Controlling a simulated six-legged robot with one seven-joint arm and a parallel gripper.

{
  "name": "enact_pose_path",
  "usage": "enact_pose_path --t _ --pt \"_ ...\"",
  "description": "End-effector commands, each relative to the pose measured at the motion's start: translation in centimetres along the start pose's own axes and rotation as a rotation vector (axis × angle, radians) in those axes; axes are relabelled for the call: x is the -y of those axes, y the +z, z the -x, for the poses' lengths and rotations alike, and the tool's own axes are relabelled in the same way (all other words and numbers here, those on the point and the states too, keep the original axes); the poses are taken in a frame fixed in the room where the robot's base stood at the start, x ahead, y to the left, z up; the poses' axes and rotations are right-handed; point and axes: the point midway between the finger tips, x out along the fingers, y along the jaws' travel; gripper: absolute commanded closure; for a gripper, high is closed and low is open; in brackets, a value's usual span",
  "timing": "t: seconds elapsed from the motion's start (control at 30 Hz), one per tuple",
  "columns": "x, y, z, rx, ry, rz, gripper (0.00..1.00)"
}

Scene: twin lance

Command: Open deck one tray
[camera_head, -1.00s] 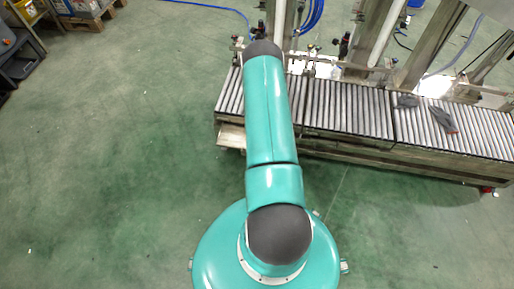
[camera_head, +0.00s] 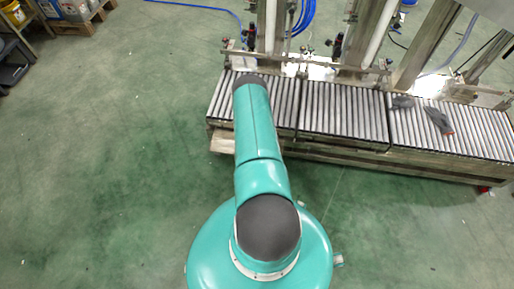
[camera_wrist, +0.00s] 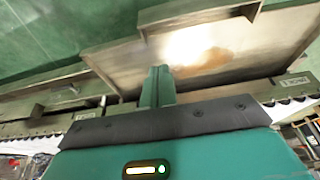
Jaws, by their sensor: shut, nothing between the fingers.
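My gripper (camera_wrist: 157,87) shows in the wrist view as teal fingers pressed together, shut and empty. Its tips overlap the near edge of a flat metal panel (camera_wrist: 235,60) with a brownish stain and a bright glare. I cannot tell for certain whether this panel is the deck one tray, or whether the fingers touch it. In the head view, a pale box-like part (camera_head: 222,143) juts out under the left end of the roller conveyor (camera_head: 345,112). My arm hides part of that end, and my gripper is hidden there.
Metal frame rails (camera_wrist: 50,97) run either side of the panel in the wrist view. Grey gloves (camera_head: 438,120) lie on the conveyor's right section. Posts and blue hoses stand behind it. The green floor (camera_head: 100,150) to the left is clear.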

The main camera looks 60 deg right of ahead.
Motion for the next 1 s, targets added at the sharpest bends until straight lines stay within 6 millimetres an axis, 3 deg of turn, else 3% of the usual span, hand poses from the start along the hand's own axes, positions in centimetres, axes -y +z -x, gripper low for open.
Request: enact_pose_path --t 0.37,0.7,1.0 --pt "0.2 -0.1 -3.9 0.000 -0.001 0.004 1.00" --pt "0.3 3.0 -2.5 0.001 -0.001 0.005 1.00" --pt "0.3 3.5 -2.4 -0.001 -0.002 0.004 1.00"
